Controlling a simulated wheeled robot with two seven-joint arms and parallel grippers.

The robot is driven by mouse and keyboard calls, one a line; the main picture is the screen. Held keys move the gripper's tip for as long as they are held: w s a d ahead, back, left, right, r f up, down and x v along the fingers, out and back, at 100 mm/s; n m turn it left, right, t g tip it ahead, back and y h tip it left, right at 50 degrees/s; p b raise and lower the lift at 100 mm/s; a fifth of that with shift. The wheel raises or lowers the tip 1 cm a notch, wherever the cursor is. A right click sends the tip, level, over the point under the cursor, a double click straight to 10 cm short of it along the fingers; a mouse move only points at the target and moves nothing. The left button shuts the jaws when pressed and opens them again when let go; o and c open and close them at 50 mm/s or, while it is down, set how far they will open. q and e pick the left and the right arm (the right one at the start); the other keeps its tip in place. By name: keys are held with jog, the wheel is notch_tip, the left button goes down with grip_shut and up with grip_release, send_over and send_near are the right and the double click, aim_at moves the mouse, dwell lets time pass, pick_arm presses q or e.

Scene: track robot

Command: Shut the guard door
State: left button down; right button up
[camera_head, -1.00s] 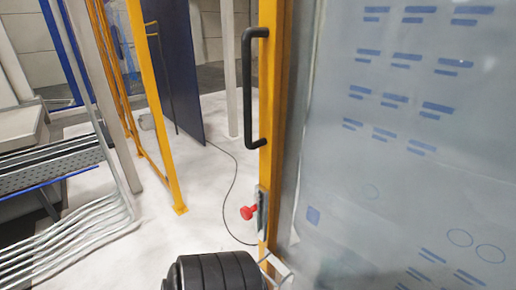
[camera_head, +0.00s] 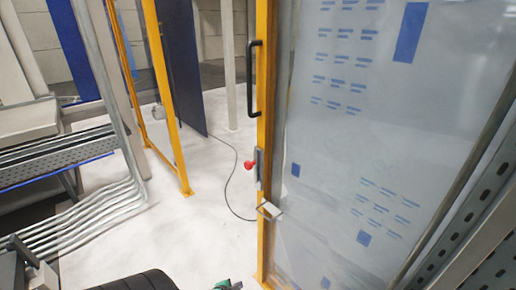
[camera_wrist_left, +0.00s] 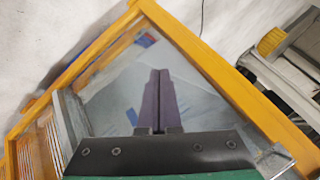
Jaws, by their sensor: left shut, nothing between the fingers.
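The guard door is a clear panel (camera_head: 345,130) with blue marks and a yellow edge post (camera_head: 264,140). It stands open, with a floor gap between it and another yellow post. A black bar handle (camera_head: 252,78) sits on the edge post. Below it are a red knob (camera_head: 249,165) on a grey latch plate and a small metal bracket (camera_head: 269,210). My left gripper (camera_head: 228,285) barely shows at the bottom edge in green. In the left wrist view its dark fingers (camera_wrist_left: 160,75) are together and empty, before a clear panel framed in yellow. My right gripper is not seen.
A yellow fence post (camera_head: 165,95) and a dark blue panel (camera_head: 182,70) stand behind the gap. A black cable (camera_head: 228,185) lies on the pale floor. Grey pipes (camera_head: 90,212) and a cable tray (camera_head: 60,165) are at left. A slotted metal rail (camera_head: 470,215) is at right.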

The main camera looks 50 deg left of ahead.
pick_arm(q)
jog(key=w+a+r+m+t+y+p, duration=0.1)
jog(key=w+a+r+t, duration=0.15)
jog(key=r, duration=0.45)
jog(key=w+a+r+m+t+p, duration=0.1)
jog(key=w+r, duration=0.2)
jog(key=r, duration=0.5)
jog(key=w+a+r+m+t+y, duration=0.1)
jog(key=w+r+m, duration=0.1)
jog(key=r, duration=0.5)
jog(key=m+t+p, duration=0.3)
jog(key=m+t, duration=0.2)
jog(key=m, duration=0.1)
send_near(271, 146)
jog(key=s+d, duration=0.3)
jog(key=d, duration=0.1)
jog(key=shift+h, duration=0.4)
jog(key=x, duration=0.3)
jog(key=p+x, duration=0.1)
jog(key=x, duration=0.4)
jog(key=shift+w+r, duration=0.25)
jog(key=shift+w, duration=0.05)
jog(key=a, duration=0.3)
jog(key=shift+w+a+f+b, duration=0.15)
jog(key=shift+w+f+b, duration=0.05)
jog(key=shift+w+b, duration=0.15)
jog(key=shift+a, duration=0.45)
